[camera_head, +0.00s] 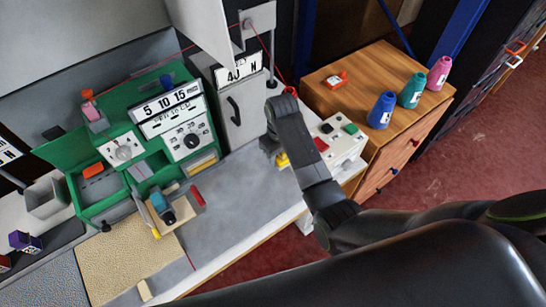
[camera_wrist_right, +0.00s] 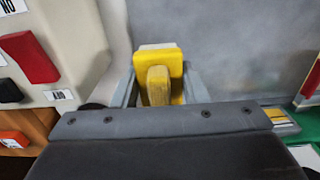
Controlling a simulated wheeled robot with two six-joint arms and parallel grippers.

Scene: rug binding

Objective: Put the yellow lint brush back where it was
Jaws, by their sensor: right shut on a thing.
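The yellow lint brush (camera_wrist_right: 160,68) is between the fingers of my right gripper (camera_wrist_right: 158,90), which is shut on it. In the right wrist view the brush stands out ahead of the gripper, with a pale strip along its far edge. In the head view only a small yellow part of the brush (camera_head: 282,159) shows beside my right gripper (camera_head: 275,148), just left of the white control box. I cannot tell whether the brush touches the grey table top. My left gripper is not in view.
The white control box (camera_head: 338,146) with red, black and green buttons stands close to my right gripper. A green machine (camera_head: 75,152) stands at the left. A wooden cabinet (camera_head: 408,75) carries blue, teal and pink thread cones. Grey table top (camera_head: 236,198) is clear in the middle.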

